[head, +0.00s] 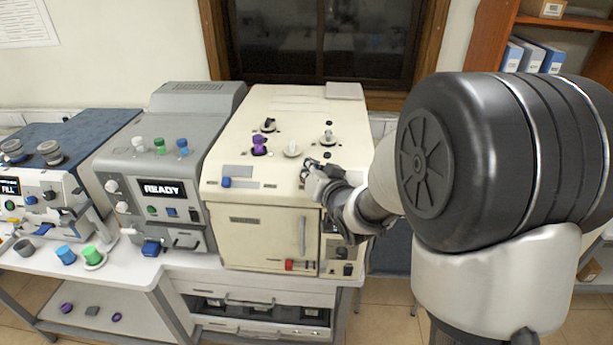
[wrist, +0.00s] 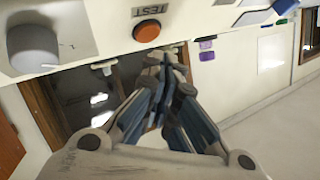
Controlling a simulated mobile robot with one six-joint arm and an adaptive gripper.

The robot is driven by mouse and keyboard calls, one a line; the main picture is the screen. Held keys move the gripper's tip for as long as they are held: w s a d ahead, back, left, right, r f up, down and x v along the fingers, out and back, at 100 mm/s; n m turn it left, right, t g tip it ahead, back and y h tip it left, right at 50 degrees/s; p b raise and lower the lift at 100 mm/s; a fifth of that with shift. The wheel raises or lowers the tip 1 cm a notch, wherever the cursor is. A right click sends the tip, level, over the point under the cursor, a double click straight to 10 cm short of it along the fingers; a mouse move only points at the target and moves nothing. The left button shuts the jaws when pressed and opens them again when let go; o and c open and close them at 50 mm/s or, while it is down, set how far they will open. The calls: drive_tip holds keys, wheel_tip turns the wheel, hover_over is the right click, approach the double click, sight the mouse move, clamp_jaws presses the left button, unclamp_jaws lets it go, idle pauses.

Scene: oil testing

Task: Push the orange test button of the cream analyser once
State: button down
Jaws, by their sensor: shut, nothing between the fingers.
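The cream analyser (head: 262,225) stands in the middle of the bench in the head view. In the wrist view its round orange test button (wrist: 147,31) sits on a cream panel beside an upside-down TEST label (wrist: 145,13). The button does not show in the head view, where my arm covers part of the front. My gripper (head: 318,170) is at the upper right front of the analyser. Its fingers are shut and empty; in the wrist view the tips (wrist: 172,60) appear just below and right of the button, and I see no contact.
A grey knob (wrist: 33,47) is beside the button in the wrist view. Purple and white caps (head: 291,150) stand on the analyser's top. A grey machine reading READY (head: 160,189) stands to its left.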

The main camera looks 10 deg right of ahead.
drive_tip(key=s+r, duration=0.1)
drive_tip(key=s+r+p, duration=0.1)
drive_tip(key=r, duration=0.1)
drive_tip(key=shift+s+a+r, duration=0.2)
drive_tip(key=shift+a+r, duration=0.05)
drive_tip(key=shift+a, duration=0.15)
idle(0.5)
drive_tip(key=s+f+n+g+b, duration=0.1)
drive_tip(key=s+f+g+b, duration=0.2)
drive_tip(key=s, duration=0.8)
drive_tip(key=s+f+n+g+h+b, duration=0.1)
drive_tip(key=s+f+g+b, duration=0.3)
drive_tip(key=s+f+b, duration=0.3)
drive_tip(key=s+f+n+g+b, duration=0.1)
drive_tip(key=s+f+g+b, duration=0.2)
drive_tip(key=s, duration=1.4)
wheel_tip(320, 180, down, 4)
drive_tip(key=shift+a+r+h+b, duration=0.2)
drive_tip(key=shift+h+b, duration=0.2)
drive_tip(key=shift+b, duration=0.8)
